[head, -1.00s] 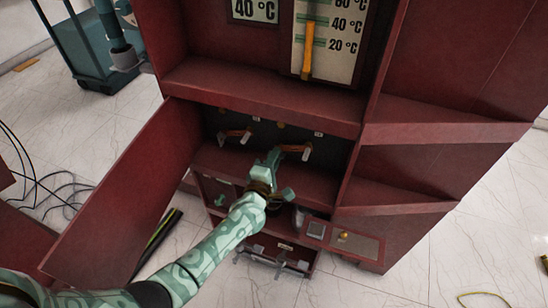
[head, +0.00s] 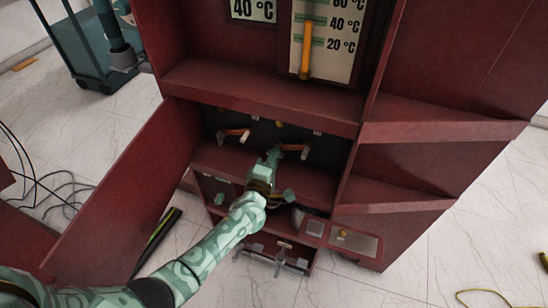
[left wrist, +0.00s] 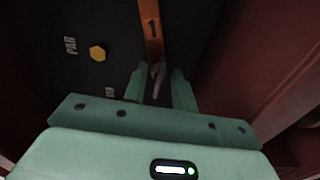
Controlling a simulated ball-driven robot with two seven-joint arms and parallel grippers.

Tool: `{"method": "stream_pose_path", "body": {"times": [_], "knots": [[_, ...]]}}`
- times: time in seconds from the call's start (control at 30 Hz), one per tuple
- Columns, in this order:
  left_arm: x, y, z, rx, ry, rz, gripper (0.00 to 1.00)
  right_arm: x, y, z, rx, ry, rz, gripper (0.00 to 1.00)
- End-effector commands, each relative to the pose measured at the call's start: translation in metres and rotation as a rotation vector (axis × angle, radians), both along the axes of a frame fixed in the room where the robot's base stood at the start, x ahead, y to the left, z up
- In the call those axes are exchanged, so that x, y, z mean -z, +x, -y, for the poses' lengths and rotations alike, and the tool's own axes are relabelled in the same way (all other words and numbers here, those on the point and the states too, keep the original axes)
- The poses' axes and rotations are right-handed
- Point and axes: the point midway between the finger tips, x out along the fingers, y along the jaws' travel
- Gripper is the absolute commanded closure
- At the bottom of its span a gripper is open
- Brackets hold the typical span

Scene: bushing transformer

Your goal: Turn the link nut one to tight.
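Two orange link bars show in the cabinet's recess in the head view, a left one (head: 236,133) and a right one (head: 294,147), each with a pale piece at its end. In the left wrist view an orange bar marked "1" (left wrist: 152,32) has a pale, slim piece (left wrist: 158,76) at its lower end. A yellow hex stud (left wrist: 97,53) sits beside it near "PAR". My right gripper is out of view.
An open red door (head: 125,190) stands left of the recess. A red ledge (head: 260,97) overhangs it, and red shelves (head: 430,130) project at the right. A small panel (head: 345,240) sits below. Black cables (head: 50,185) lie on the floor.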

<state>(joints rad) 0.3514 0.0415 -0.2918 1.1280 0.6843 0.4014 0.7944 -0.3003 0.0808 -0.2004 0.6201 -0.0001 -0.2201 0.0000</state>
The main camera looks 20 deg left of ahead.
Motion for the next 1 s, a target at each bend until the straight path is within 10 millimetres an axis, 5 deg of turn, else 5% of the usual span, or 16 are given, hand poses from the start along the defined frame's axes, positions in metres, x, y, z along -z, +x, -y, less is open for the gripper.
{"method": "stream_pose_path", "body": {"times": [0.27, 0.7, 1.0], "knots": [[-0.001, -0.011, -0.001, -0.001, 0.0, -0.001, 0.73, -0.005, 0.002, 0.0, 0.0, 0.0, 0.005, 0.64], [-0.003, -0.12, -0.004, 0.001, 0.002, -0.001, 0.73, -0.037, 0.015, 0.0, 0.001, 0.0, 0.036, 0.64], [0.0, -0.161, -0.005, 0.001, 0.001, 0.0, 0.73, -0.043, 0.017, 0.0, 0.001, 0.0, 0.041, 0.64]]}}
